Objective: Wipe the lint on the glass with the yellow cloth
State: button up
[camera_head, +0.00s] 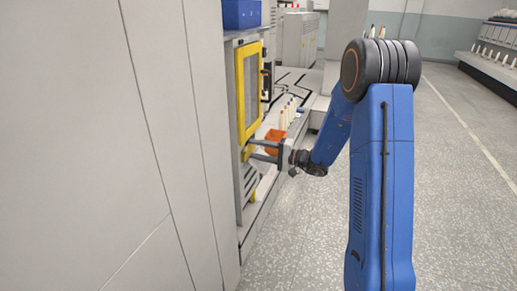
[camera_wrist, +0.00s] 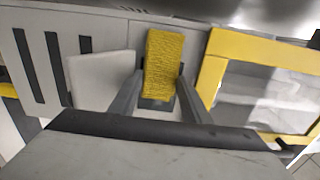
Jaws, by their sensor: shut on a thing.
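The yellow cloth (camera_wrist: 165,50) is ribbed and sits between the two fingers of my gripper (camera_wrist: 160,84) in the wrist view. In the head view my gripper (camera_head: 252,149) reaches left toward the machine, just below the yellow-framed window; a small yellow patch shows at its fingertips. The glass (camera_wrist: 262,97) is at the right of the wrist view, inside a yellow frame (camera_wrist: 218,72). Pale patches show on the glass; I cannot tell lint from reflections. The cloth appears beside the frame, off the glass. In the head view the glass (camera_head: 252,85) is seen at a steep angle.
An orange container (camera_head: 275,139) is close behind my gripper, with several white bobbins (camera_head: 289,114) beyond it. A blue box (camera_head: 241,14) is on top of the machine. A large grey panel (camera_head: 165,130) stands at the left. The speckled floor to the right is clear.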

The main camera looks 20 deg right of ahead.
jog(key=shift+s+a, duration=0.4)
jog(key=shift+s, duration=0.1)
jog(key=v, duration=0.6)
dwell(0.3)
jog(key=shift+v, duration=1.5)
jog(key=shift+w, duration=0.1)
jog(key=shift+x, duration=3.35)
